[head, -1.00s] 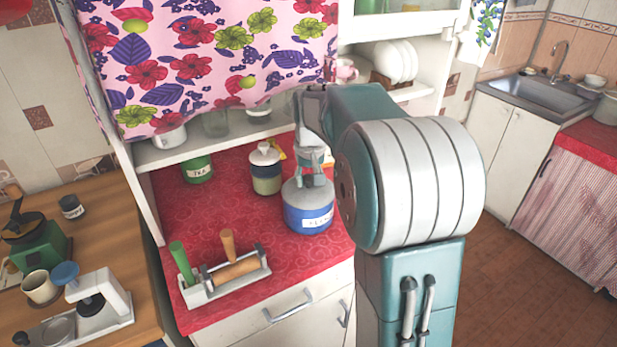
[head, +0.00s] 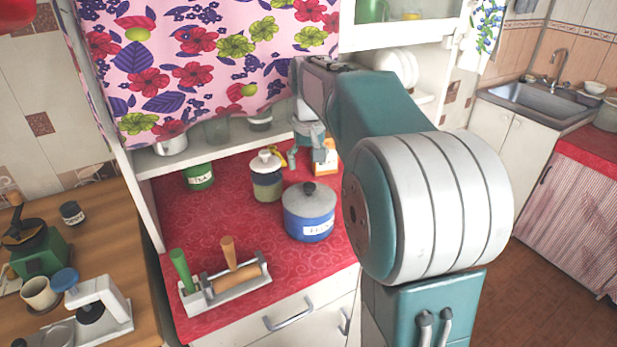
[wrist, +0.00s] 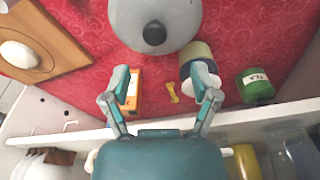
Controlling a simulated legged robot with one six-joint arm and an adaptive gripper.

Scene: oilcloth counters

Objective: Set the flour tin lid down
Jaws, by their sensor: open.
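The flour tin (head: 308,226) is blue with a white label and stands on the red counter. Its grey lid (head: 296,200) with a dark knob rests on top of it and looks level. The lid also shows at the top edge of the wrist view (wrist: 185,18), partly cut off, hiding the tin body there. My gripper (wrist: 162,84) is open and empty, its two fingers spread wide apart from the knob. In the head view my gripper (head: 307,135) is behind the tin, towards the shelf, partly hidden by my arm.
A striped jar with a white lid (head: 267,183), an orange-and-white box (head: 325,160) and a green tea tin (head: 199,177) stand near my gripper. A tool caddy (head: 230,285) sits at the front left. A shelf (wrist: 270,117) runs close behind my gripper.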

